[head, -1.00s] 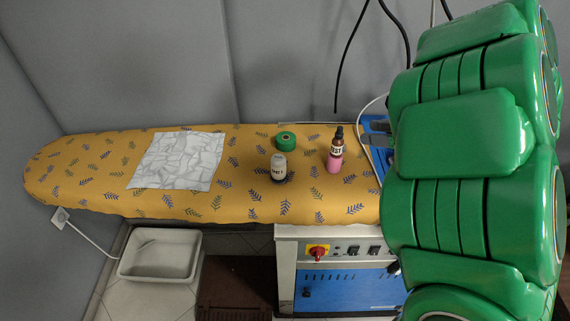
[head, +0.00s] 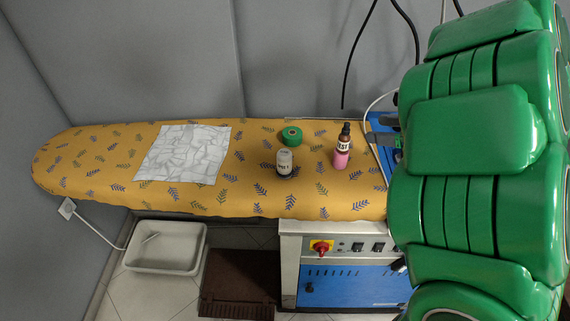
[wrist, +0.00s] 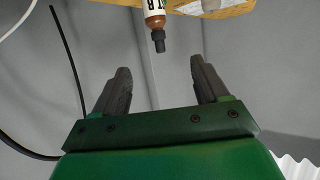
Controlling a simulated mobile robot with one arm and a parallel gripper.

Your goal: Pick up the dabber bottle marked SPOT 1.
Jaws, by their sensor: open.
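The dabber bottle (head: 284,163) with a white body, a pale label and a dark base stands upright on the ironing board. Its label is too small to read fully, but it seems to end in 1. A pink and brown bottle (head: 341,148) with a dark nozzle stands to its right; it also shows upside down at the top of the wrist view (wrist: 155,18). My gripper (wrist: 160,80) is open and empty in the wrist view, with that brown bottle beyond its fingertips. In the head view my green arm fills the right side and the fingers are not clearly seen.
The yellow leaf-patterned board (head: 100,160) carries a green tape roll (head: 291,135) behind the dabber bottle and a wrinkled white cloth (head: 183,153) at left. A white basin (head: 166,247) sits on the floor. Black cables (head: 359,50) hang behind.

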